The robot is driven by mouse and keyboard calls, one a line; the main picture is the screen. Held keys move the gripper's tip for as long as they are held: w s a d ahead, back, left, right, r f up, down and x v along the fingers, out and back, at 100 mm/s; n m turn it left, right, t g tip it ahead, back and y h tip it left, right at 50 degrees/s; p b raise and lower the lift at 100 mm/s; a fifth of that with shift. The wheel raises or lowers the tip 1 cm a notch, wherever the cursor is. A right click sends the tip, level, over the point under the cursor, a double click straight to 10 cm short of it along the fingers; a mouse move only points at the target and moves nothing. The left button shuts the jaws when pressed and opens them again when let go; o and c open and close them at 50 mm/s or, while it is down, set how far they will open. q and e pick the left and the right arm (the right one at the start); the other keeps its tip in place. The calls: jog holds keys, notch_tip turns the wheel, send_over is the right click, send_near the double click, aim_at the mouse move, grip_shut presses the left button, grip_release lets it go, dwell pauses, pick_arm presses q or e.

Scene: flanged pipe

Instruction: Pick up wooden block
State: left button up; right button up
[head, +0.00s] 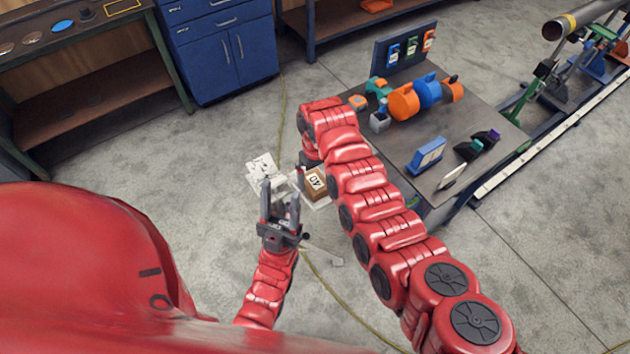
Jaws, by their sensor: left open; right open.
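The wooden block (316,184) is a small brown box with dark printed marks on a pale label. It sits low near the floor, among white sheets, just left of my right arm. My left gripper (280,197) is open, its dark fingers pointing away from me, to the left of the block and apart from it as far as I can tell. My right arm reaches up and bends down at its far end. My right gripper (302,170) is mostly hidden there, close above and behind the block; whether it touches the block cannot be seen.
White papers (262,170) lie on the concrete floor beside the block. A grey worktable (455,125) with coloured tools stands to the right of my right arm. A blue cabinet (222,55) and a bench (85,105) stand at the back left. The floor at left is clear.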

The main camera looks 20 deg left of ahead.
aim_at(316, 183)
jog(key=shift+f, duration=1.6)
jog(key=c, duration=1.4)
jog(key=shift+w+r, duration=0.1)
jog(key=shift+r, duration=0.15)
